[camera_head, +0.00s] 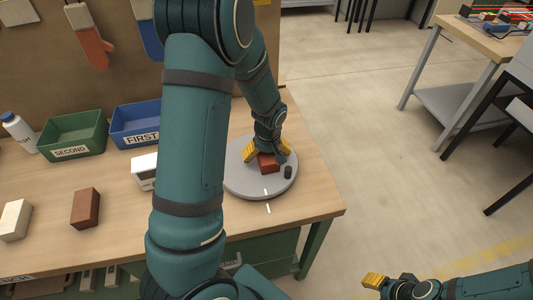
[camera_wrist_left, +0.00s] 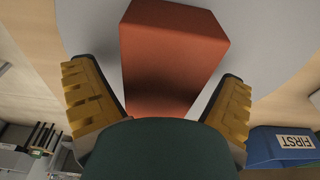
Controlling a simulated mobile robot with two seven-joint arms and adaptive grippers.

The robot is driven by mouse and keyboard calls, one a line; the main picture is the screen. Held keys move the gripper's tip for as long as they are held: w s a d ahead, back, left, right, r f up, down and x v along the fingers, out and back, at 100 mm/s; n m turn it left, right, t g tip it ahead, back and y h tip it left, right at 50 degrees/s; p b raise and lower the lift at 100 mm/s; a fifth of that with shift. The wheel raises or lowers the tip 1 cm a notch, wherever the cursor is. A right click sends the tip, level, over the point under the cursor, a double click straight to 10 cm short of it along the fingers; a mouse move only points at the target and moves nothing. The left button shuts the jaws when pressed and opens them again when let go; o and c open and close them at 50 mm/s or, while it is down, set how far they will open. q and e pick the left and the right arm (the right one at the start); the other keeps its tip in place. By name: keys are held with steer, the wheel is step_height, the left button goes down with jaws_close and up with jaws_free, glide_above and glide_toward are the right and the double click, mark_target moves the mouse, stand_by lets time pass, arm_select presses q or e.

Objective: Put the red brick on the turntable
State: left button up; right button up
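The red brick (camera_head: 268,164) is on the grey round turntable (camera_head: 243,185), under my left gripper (camera_head: 268,152). In the left wrist view the red brick (camera_wrist_left: 172,55) lies between the two yellow fingers of my left gripper (camera_wrist_left: 160,95). Grey surface shows between the brick and each finger, so the gripper is open around it. The brick appears to rest on the turntable; its underside is hidden. My right gripper (camera_head: 376,282) is low at the right, off the table and away from the brick; its opening is unclear.
A small dark knob (camera_head: 287,172) stands on the turntable near the brick. A brown brick (camera_head: 86,208) and a cream brick (camera_head: 15,220) lie at the left. A green SECOND bin (camera_head: 74,135) and blue FIRST bin (camera_head: 136,125) stand behind. My left arm hides the table's middle.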

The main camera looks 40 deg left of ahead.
arm_select(q)
steer(key=shift+r, duration=0.35)
step_height(320, 180, up, 11)
steer(key=s+d+p, duration=0.1)
steer(key=p, duration=0.1)
steer(key=shift+d+r+p, duration=0.15)
steer(key=shift+r+p, duration=0.05)
steer(key=shift+p, duration=0.15)
steer(key=shift+s, duration=0.1)
